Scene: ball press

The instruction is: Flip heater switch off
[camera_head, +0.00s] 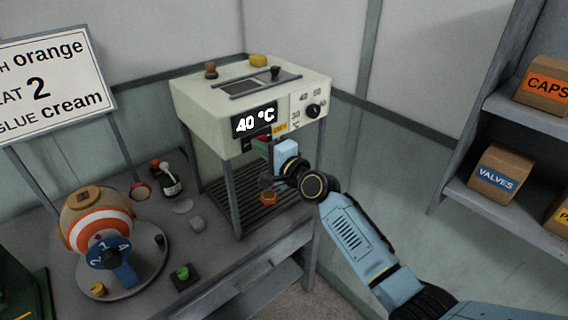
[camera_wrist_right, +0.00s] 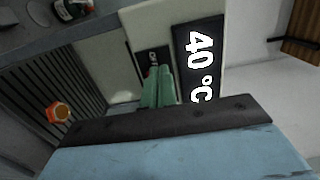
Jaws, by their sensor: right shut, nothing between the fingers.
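The heater (camera_head: 205,100) is a pale box on dark legs, and its display (camera_head: 254,121) reads 40 °C. Below the display is a small dark switch plate, mostly hidden by my gripper in the head view. My left gripper is out of view.
An orange hex piece (camera_head: 268,198) lies on the slatted rack under the heater. A dial (camera_head: 313,111) is on the heater's front right. An orange-and-white ball press (camera_head: 100,225), a bottle (camera_head: 168,180) and a green button (camera_head: 183,273) stand on the bench to the left.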

